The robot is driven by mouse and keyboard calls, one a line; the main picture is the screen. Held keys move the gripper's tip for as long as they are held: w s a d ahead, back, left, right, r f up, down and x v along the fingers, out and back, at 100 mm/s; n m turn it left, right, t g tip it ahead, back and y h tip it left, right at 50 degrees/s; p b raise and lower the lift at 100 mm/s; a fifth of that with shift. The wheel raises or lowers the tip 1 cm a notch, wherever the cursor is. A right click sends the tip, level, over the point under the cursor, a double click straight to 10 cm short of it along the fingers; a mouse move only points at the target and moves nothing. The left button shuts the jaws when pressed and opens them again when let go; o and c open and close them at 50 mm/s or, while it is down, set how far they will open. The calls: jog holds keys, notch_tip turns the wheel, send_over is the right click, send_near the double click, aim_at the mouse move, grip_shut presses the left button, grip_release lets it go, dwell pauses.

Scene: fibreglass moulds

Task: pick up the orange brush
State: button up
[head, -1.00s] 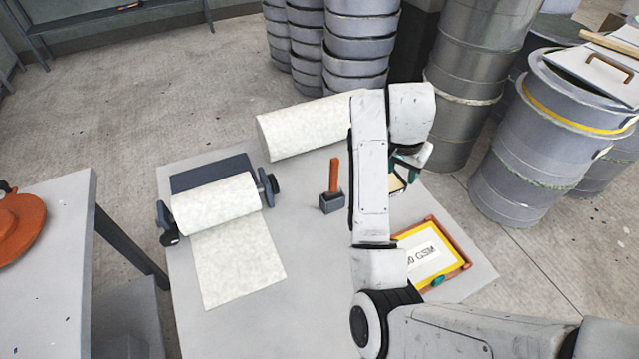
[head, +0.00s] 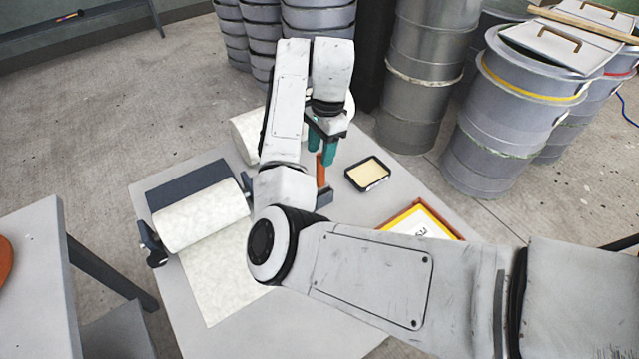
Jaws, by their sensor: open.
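The orange brush (head: 321,173) stands upright, its orange handle rising from a small dark grey holder (head: 323,197) on the grey table. My gripper (head: 322,158) has teal fingers and points down at the top of the handle. The fingers are open, and the handle's top shows between or just behind their tips; I cannot tell which. My arm hides the left part of the holder.
A black tray with a cream pad (head: 368,173) lies right of the brush. A white roll (head: 205,217) on a dispenser is at left, another roll (head: 245,138) behind. Drums (head: 515,120) stand beyond the table.

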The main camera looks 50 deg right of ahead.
jog(key=p, duration=0.2)
send_over(320, 187)
jog(key=shift+w+d+f, duration=0.1)
jog(key=shift+f, duration=0.9)
jog(key=shift+w+d+f, duration=0.1)
jog(key=shift+d+f, duration=0.05)
jog(key=shift+f, duration=0.8)
jog(key=shift+w+d+f, duration=0.1)
jog(key=shift+f, duration=0.9)
jog(key=shift+c, duration=0.2)
grip_shut()
